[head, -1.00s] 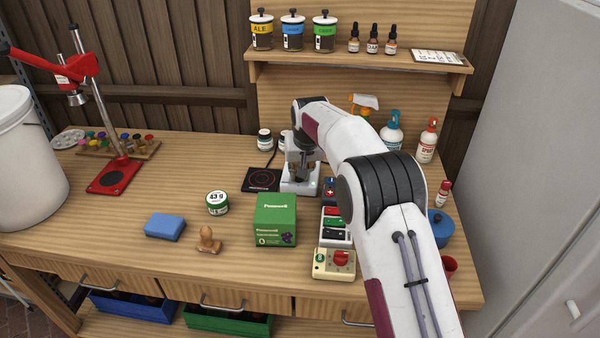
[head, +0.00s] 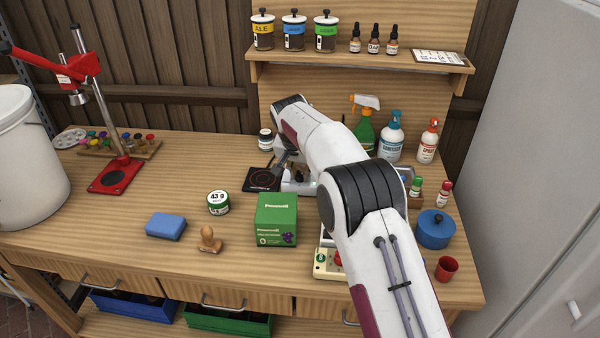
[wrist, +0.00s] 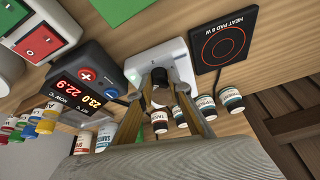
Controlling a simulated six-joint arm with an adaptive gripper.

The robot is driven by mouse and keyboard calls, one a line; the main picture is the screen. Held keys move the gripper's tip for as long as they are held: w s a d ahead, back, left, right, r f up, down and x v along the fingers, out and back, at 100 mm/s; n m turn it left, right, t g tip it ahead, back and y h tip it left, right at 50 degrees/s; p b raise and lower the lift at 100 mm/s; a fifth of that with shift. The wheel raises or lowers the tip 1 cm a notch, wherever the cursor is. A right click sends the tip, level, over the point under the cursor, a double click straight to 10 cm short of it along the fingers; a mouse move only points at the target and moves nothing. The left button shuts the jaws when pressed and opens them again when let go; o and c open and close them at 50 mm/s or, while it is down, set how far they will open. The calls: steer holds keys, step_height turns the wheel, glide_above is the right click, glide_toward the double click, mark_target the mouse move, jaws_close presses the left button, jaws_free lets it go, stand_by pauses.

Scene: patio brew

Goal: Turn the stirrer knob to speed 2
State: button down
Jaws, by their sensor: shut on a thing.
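The stirrer is a white box (wrist: 184,62) in the middle of the wrist view; in the head view its white body (head: 299,187) shows partly behind my arm. Its dark round knob (wrist: 160,76) sits between my fingertips. My gripper (wrist: 160,93) is shut on the knob, one finger on each side. In the head view my gripper is mostly hidden behind my wrist and forearm. The speed marks and the knob's pointer cannot be read in either view.
A black heat pad (wrist: 224,38) lies beside the stirrer. A dark controller with a red display (wrist: 82,92) stands on its other side. Several small jars (wrist: 160,120) stand close behind. A green box (head: 276,220) is in front.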

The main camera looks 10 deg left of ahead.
stand_by(0.4)
steer(key=c, duration=2.2)
jaws_free()
steer(key=shift+n+y, duration=0.3)
steer(key=shift+n, duration=0.3)
steer(key=shift+d+n, duration=0.1)
steer(key=shift+n, duration=0.4)
steer(key=shift+d+n+y, duration=0.1)
steer(key=shift+n+y, duration=0.8)
steer(key=shift+n, duration=0.9)
steer(key=shift+m+h, duration=0.4)
steer(key=shift+m, duration=0.3)
steer(key=shift+s+d+r, duration=2.3)
steer(key=shift+s+r, duration=0.5)
steer(key=shift+r, duration=0.7)
steer(key=shift+s+d+r, duration=2.35)
steer(key=shift+s+r, duration=0.4)
steer(key=shift+r, duration=0.8)
steer(key=shift+s+d+r, duration=2.3)
steer(key=shift+s+r, duration=0.5)
steer(key=shift+r, duration=0.7)
